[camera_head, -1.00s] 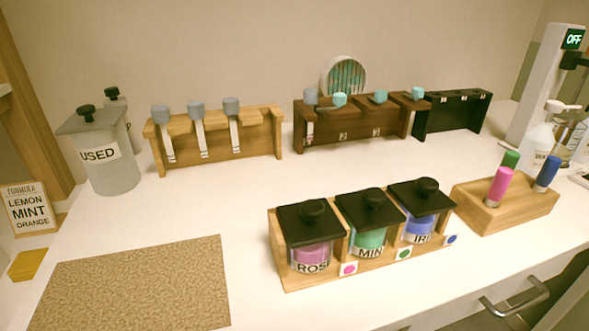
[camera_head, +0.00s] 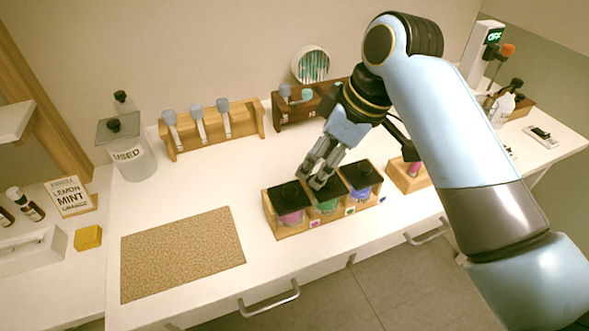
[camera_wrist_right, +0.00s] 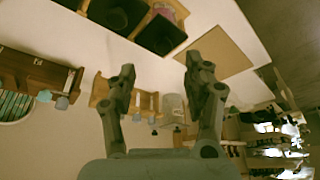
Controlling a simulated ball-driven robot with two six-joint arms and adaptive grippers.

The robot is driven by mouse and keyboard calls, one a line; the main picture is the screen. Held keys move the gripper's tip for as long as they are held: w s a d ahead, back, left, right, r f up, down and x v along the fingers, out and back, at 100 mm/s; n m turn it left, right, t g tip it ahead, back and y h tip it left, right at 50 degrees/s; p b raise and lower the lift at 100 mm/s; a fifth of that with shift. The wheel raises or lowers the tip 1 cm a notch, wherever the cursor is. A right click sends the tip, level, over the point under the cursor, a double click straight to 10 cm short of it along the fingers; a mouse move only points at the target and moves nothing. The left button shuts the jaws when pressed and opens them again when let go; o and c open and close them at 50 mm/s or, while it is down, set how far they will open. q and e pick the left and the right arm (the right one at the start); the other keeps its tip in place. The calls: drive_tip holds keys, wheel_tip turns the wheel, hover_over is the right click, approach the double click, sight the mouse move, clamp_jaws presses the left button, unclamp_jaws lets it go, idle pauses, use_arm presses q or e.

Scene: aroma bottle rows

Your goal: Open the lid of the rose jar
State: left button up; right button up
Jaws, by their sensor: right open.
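The rose jar (camera_head: 290,217) is the pink one at the left end of a wooden three-jar holder (camera_head: 313,229). Its square black lid (camera_head: 287,197) with a round knob lies on top, closed. In the right wrist view the black lid (camera_wrist_right: 160,36) shows at the top, beyond my fingers. My right gripper (camera_head: 311,181) is open and empty, above the holder and just right of the rose lid's knob; contact cannot be told. It also shows in the right wrist view (camera_wrist_right: 160,70) with fingers apart. My left gripper is out of view.
The green mint jar (camera_head: 328,206) and blue jar (camera_head: 360,194) stand close to the right. A cork mat (camera_head: 183,255) lies left of the holder, bare. A used jar (camera_head: 131,157) and spoon rack (camera_head: 212,136) stand behind. The table between is clear.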

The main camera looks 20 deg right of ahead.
sight(291, 190)
drive_tip(key=shift+n, duration=0.3)
drive_tip(key=x, duration=0.4)
drive_tip(key=a+p+x, duration=0.1)
drive_tip(key=x, duration=0.4)
drive_tip(key=shift+w+a, duration=0.15)
drive_tip(key=shift+w, duration=0.1)
clamp_jaws()
